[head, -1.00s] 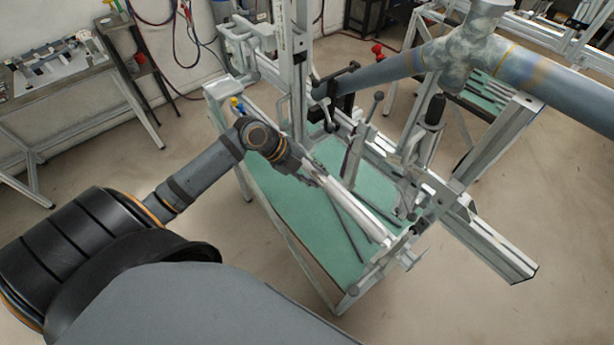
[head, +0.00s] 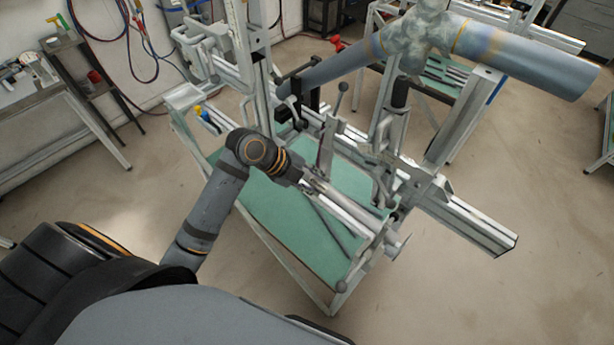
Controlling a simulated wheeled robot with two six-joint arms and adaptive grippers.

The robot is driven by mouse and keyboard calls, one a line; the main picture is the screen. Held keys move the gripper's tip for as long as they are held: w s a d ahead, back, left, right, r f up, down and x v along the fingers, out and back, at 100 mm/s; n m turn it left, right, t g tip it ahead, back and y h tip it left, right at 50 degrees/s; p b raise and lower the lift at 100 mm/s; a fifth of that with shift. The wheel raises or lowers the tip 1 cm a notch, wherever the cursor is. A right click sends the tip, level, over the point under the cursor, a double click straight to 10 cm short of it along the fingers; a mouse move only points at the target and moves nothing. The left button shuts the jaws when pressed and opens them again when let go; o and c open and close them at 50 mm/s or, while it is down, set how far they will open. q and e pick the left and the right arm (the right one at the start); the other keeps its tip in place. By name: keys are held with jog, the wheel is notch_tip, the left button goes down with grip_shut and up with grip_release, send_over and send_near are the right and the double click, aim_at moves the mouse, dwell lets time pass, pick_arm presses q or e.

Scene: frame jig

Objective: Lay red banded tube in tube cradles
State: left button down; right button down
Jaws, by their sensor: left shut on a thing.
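My left gripper (head: 311,184) reaches over the green-topped frame jig (head: 263,200) from the left. It is shut on the upper left end of a light grey tube (head: 352,208). The tube slopes down to the right, towards the jig's near right corner. No red band shows on it at this size. Clamps and brackets (head: 385,180) stand close along the tube's far side. I cannot pick out the tube cradles among them, or tell whether the tube touches them. My right gripper is not in view.
An upright post (head: 262,85) and toggle clamp levers (head: 338,105) rise behind my gripper. A rail (head: 465,225) juts out to the right. The floor in front is clear.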

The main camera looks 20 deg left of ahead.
pick_arm(q)
jog(key=shift+d, duration=0.45)
jog(key=shift+w+d+f+b, duration=0.15)
jog(key=shift+w+f+b, duration=0.2)
jog(key=shift+w, duration=0.2)
jog(key=shift+w+d+f+b, duration=0.2)
jog(key=shift+w+b, duration=0.2)
jog(key=shift+w, duration=0.1)
jog(key=shift+w+d+f+b, duration=0.15)
jog(key=shift+w+f+b, duration=0.2)
jog(key=shift+w, duration=0.2)
jog(key=c, duration=1)
grip_release()
jog(key=shift+o, duration=0.2)
jog(key=shift+f, duration=0.1)
